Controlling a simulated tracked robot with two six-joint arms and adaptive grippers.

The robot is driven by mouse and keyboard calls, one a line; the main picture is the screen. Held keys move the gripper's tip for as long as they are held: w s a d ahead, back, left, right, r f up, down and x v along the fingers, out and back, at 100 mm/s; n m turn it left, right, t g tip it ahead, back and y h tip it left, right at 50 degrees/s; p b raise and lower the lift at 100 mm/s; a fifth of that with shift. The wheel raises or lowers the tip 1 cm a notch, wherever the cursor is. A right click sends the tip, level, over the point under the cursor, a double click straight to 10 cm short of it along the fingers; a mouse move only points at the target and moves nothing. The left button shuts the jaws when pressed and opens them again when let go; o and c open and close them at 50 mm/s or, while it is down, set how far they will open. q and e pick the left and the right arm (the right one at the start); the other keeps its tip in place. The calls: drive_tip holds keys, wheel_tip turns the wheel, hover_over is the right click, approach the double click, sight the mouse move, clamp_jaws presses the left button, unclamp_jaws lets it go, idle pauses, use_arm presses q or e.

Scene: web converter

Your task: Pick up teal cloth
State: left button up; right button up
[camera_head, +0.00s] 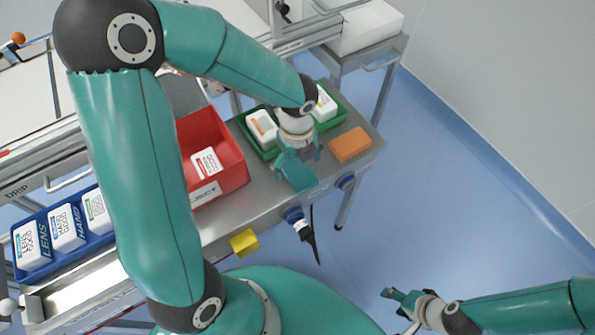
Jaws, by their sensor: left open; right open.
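The teal cloth (298,174) is a small folded block lying on the metal table, in front of the green tray. My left gripper (296,157) is open right at the cloth, pointing down over its far end. Its fingers partly hide the cloth, and I cannot tell whether they touch it. My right gripper (396,302) is open and empty at the lower right, over the blue floor and away from the table.
An orange block (350,145) lies right of the cloth. The green tray (342,112) holds white packs behind it. A red bin (232,160) stands left, and a blue tray (82,243) with several white packs stands further left. A yellow block (244,242) is near the front edge.

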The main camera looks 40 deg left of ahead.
sight(297, 169)
use_arm(q)
wheel_tip(297, 169, down, 2)
drive_tip(key=shift+f, duration=0.1)
drive_tip(key=c, duration=1.1)
drive_tip(key=shift+o, duration=0.2)
drive_tip(key=shift+r, duration=0.2)
wheel_tip(297, 169, up, 20)
drive_tip(key=p, duration=0.3)
drive_tip(key=shift+f, duration=0.1)
